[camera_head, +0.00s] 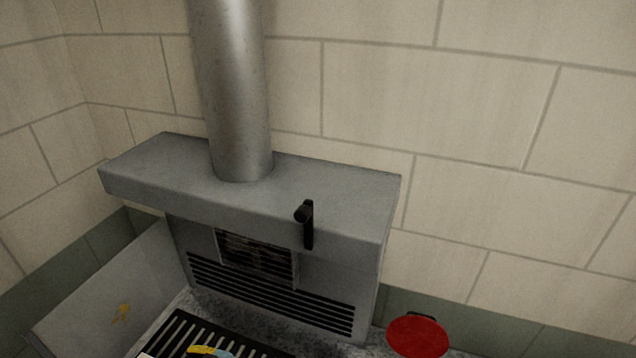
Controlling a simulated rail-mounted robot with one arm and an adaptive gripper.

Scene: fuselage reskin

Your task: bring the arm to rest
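My gripper and arm are not clearly visible in the head camera view. No part that I can identify as a fingertip shows, so its opening and anything in it are hidden from me.
A grey metal hood (300,190) with a vertical pipe (232,90) stands against the tiled wall (480,120). A black handle (308,225) is on its front. Below are a slotted grate (180,333) with a yellow and light-blue item (205,351), and a red disc (417,337).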

